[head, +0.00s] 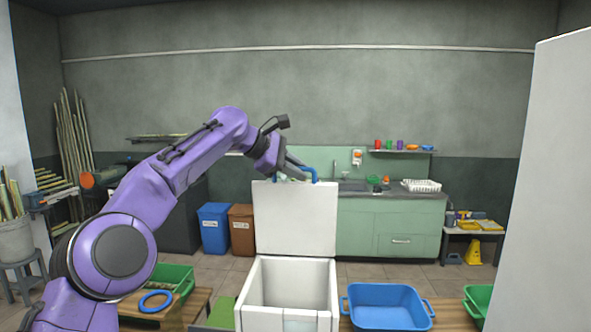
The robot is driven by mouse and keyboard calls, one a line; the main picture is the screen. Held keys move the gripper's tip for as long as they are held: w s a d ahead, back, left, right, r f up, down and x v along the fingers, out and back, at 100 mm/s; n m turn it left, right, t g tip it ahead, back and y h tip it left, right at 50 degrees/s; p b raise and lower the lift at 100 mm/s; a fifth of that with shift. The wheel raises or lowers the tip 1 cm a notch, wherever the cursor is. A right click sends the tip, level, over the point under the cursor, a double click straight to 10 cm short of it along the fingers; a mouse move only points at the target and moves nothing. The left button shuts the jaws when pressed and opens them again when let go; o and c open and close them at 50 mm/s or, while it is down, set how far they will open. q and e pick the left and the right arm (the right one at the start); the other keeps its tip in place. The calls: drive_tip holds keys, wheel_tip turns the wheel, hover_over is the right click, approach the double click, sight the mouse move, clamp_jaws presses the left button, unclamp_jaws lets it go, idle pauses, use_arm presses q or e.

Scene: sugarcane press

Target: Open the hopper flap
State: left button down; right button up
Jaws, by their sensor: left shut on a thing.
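The white hopper (327,293) stands in front of me at the bottom centre, its open top and inner walls in sight. Its white flap (295,220) stands upright at the hopper's back edge, so the hopper is open. My left gripper (304,176) is at the flap's top edge, shut on the blue handle (313,172) there. The purple left arm reaches in from the left, above the hopper. My right gripper is not in view.
A blue tub (388,308) stands right of the hopper, and a green crate (176,279) with a blue ring (155,301) near it is to the left. A large white panel (548,190) fills the right side. Bins (214,229) and a green counter (390,229) stand behind.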

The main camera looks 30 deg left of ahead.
use_arm(q)
drive_tip(key=c, duration=1.2)
unclamp_jaws()
drive_tip(key=shift+f, duration=0.25)
drive_tip(key=shift+s, duration=0.15)
